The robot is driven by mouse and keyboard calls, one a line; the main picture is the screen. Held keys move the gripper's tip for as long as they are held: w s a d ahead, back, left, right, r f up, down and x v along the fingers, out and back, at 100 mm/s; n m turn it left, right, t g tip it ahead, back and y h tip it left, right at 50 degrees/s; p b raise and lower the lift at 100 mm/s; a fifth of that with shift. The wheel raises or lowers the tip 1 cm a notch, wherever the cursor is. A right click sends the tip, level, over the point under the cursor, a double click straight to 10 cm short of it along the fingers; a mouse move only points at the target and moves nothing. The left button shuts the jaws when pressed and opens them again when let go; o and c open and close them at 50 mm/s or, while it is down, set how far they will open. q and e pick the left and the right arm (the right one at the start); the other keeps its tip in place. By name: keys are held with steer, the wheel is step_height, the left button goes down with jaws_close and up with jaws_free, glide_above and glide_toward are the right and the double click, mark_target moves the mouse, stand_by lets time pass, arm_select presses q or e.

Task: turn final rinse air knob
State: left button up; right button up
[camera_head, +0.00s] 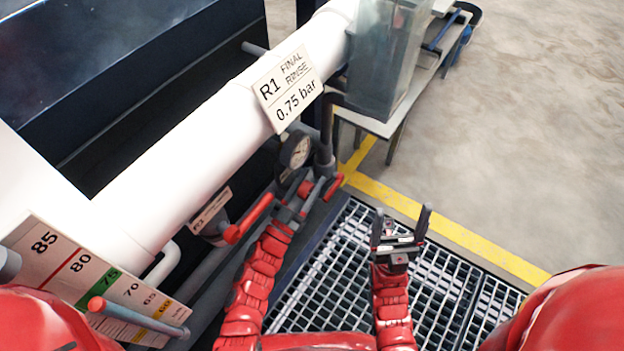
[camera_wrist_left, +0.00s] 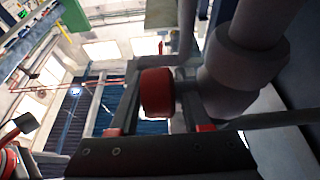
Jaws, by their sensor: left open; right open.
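The R1 FINAL RINSE 0.75 bar sign (camera_head: 289,90) is fixed to a white pipe. A round pressure gauge (camera_head: 296,150) sits below it; its reading is too small to tell. A red round knob (camera_wrist_left: 157,92) on a grey fitting shows in the left wrist view, between the fingers of my left gripper. My left gripper (camera_head: 308,194) is open, close below the gauge among red-ended fittings. I cannot tell whether its fingers touch the knob. My right gripper (camera_head: 400,222) is open and empty above the floor grating.
A red-handled lever (camera_head: 248,219) is left of my left gripper. A scale board (camera_head: 85,268) stands at lower left. A clear tank (camera_head: 387,55) stands on a bench at the back. The grating (camera_head: 345,250) is edged by a yellow line (camera_head: 450,228), with open floor beyond.

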arm_select(q)
steer(key=shift+w+d+r, duration=0.25)
steer(key=shift+w+d, duration=0.05)
steer(key=shift+w, duration=0.1)
jaws_close()
steer(key=g+p, duration=0.1)
steer(key=p, duration=0.3)
steer(key=g+y+p, duration=0.1)
steer(key=p, duration=0.4)
steer(key=shift+w+d+f+y, duration=0.1)
steer(key=shift+w+f+y, duration=0.1)
steer(key=shift+f+y, duration=0.1)
jaws_free()
